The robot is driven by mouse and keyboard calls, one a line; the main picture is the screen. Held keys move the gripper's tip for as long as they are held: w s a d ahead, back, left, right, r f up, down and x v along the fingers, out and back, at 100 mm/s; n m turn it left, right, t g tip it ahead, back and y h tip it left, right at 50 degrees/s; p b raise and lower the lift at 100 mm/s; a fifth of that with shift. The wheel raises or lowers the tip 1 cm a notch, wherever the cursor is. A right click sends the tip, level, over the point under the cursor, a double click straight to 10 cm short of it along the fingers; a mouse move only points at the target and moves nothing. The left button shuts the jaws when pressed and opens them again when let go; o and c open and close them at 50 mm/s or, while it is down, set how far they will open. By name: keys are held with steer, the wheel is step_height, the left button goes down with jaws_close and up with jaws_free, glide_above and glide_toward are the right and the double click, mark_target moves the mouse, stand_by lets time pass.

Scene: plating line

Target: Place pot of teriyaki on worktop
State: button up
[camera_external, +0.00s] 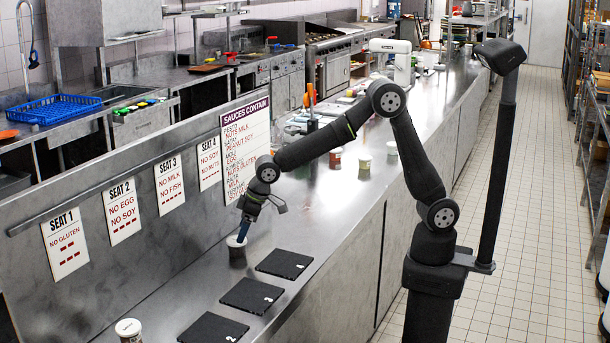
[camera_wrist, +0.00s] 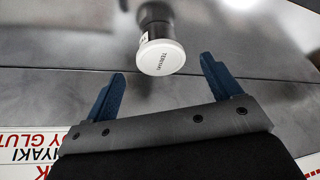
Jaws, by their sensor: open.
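The pot of teriyaki is a dark pot with a white lid reading "TERIYAKI" (camera_wrist: 161,57). In the external view the pot (camera_external: 237,256) stands upright on the steel worktop (camera_external: 215,285), near the wall with the seat signs. My gripper (camera_external: 242,232) is right at the pot's top, tilted down towards it. In the wrist view its two blue fingers (camera_wrist: 163,70) are spread apart, with the lid in line with the gap between their tips. Neither finger visibly touches the pot. The gripper is open and empty.
Black numbered mats (camera_external: 252,295) lie in a row on the worktop's front side. Another white-lidded pot (camera_external: 128,328) stands at the near left. More pots (camera_external: 364,163) stand farther back. The low wall (camera_external: 125,235) runs close beside the gripper.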

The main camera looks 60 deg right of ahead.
steer(key=v, duration=0.7)
steer(key=x, duration=1.2)
steer(key=shift+w+r, duration=0.1)
steer(key=shift+r, duration=1.6)
